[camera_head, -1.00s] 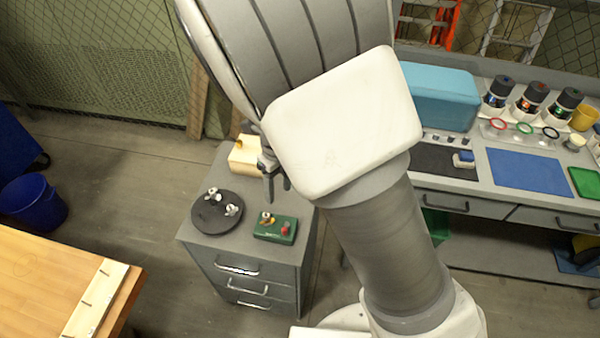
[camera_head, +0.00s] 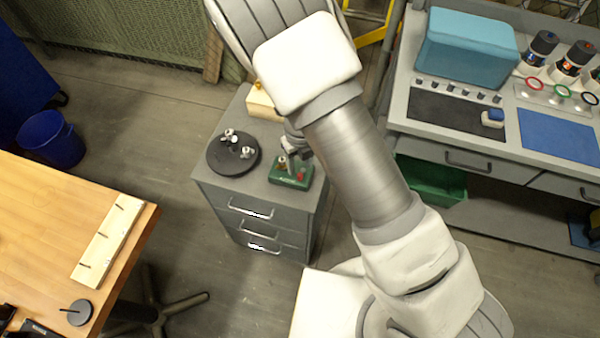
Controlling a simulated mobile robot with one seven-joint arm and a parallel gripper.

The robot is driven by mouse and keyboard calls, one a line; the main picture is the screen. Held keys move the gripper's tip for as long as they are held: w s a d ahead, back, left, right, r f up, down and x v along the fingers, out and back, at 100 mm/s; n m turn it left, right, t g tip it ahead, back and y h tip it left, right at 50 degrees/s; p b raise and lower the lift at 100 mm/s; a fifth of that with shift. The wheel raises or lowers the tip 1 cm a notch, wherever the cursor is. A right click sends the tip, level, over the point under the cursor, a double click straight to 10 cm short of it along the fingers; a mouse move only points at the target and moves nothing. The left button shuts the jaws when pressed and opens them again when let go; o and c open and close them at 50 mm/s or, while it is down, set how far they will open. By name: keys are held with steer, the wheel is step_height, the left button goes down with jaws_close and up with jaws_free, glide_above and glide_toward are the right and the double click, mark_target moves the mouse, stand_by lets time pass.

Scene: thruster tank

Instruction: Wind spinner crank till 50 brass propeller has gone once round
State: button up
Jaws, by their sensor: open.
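A green box (camera_head: 291,176) with a small brass-coloured part (camera_head: 281,162) and a red part (camera_head: 301,177) on top sits on the grey drawer cabinet. A black round plate (camera_head: 221,162) with small metal, propeller-like pieces (camera_head: 231,137) lies to its left. I cannot tell which part is the spinner crank, and no "50" is readable. My gripper (camera_head: 297,153) is open, just above or at the back of the green box; whether it touches is unclear. My arm hides part of the gripper and the cabinet's back right.
A cream box (camera_head: 262,104) stands at the cabinet's back, partly behind my arm. A wooden table (camera_head: 40,215) is at left. At right, a grey workbench (camera_head: 400,105) carries a blue case (camera_head: 465,50), a black mat (camera_head: 450,115) and several jars.

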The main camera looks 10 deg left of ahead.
mark_target(300, 174)
steer(key=shift+f, duration=2.3)
steer(key=shift+c, duration=0.2)
jaws_close()
